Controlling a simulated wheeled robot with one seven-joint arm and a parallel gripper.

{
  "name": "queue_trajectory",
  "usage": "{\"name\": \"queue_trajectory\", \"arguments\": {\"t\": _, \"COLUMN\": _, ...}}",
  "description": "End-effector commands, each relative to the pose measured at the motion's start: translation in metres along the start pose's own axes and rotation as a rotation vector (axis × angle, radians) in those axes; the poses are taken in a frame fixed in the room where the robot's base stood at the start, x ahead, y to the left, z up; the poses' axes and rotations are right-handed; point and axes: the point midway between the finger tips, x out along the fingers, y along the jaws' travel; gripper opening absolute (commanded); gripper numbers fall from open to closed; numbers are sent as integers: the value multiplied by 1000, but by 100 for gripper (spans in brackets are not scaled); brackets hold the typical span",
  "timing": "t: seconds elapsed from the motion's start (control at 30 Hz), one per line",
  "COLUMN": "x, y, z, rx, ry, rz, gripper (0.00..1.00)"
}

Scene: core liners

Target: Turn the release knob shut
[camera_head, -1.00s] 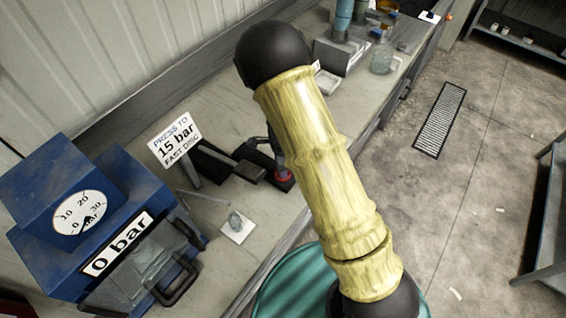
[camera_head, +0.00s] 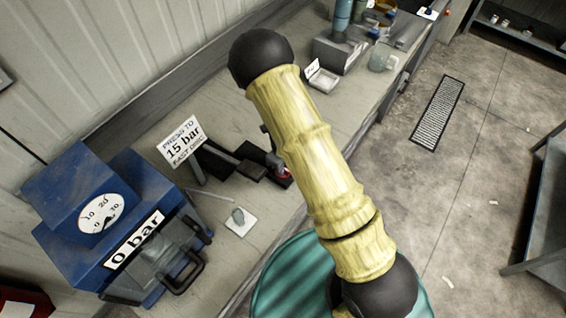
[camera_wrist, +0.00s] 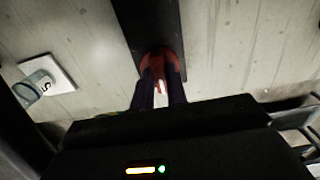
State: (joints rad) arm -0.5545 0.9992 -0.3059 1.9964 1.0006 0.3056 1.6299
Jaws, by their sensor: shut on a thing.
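The red release knob (camera_wrist: 151,64) is at the end of a dark bar in the wrist view, between the two fingers of my gripper (camera_wrist: 161,88), which is shut on it. In the head view a little of the red knob (camera_head: 285,178) shows at the front of a dark block on the bench. My gripper (camera_head: 272,160) reaches down to it there, mostly hidden behind my yellow-sleeved arm. The knob's exact turn angle cannot be read. The blue press (camera_head: 65,195) at left has a dial and a sign reading 0 bar (camera_head: 134,240).
A white card with a small glass (camera_head: 239,217) lies on the bench between press and knob. A teal ribbed drum (camera_head: 285,285) stands below the bench edge. Trays and jars (camera_head: 382,58) stand farther along the bench.

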Motion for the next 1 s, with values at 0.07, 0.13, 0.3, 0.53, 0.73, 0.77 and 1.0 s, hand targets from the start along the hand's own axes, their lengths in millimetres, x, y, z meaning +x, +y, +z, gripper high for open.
{"name": "queue_trajectory", "arguments": {"t": 0.07, "x": -1, "y": -1, "z": 0, "rx": 16, "ry": -1, "rz": -2, "gripper": 0}}
{"name": "queue_trajectory", "arguments": {"t": 0.13, "x": -1, "y": -1, "z": 0, "rx": 24, "ry": -2, "rz": -2, "gripper": 0}}
{"name": "queue_trajectory", "arguments": {"t": 0.3, "x": -1, "y": -1, "z": 1, "rx": 29, "ry": -2, "rz": -3, "gripper": 0}}
{"name": "queue_trajectory", "arguments": {"t": 0.53, "x": -1, "y": -1, "z": 1, "rx": 28, "ry": -3, "rz": -3, "gripper": 20}}
{"name": "queue_trajectory", "arguments": {"t": 0.73, "x": 0, "y": -1, "z": 0, "rx": 26, "ry": -2, "rz": -2, "gripper": 36}}
{"name": "queue_trajectory", "arguments": {"t": 0.77, "x": 0, "y": -1, "z": 0, "rx": 26, "ry": -2, "rz": -1, "gripper": 36}}
{"name": "queue_trajectory", "arguments": {"t": 1.0, "x": -4, "y": 0, "z": 1, "rx": 24, "ry": -2, "rz": -2, "gripper": 36}}
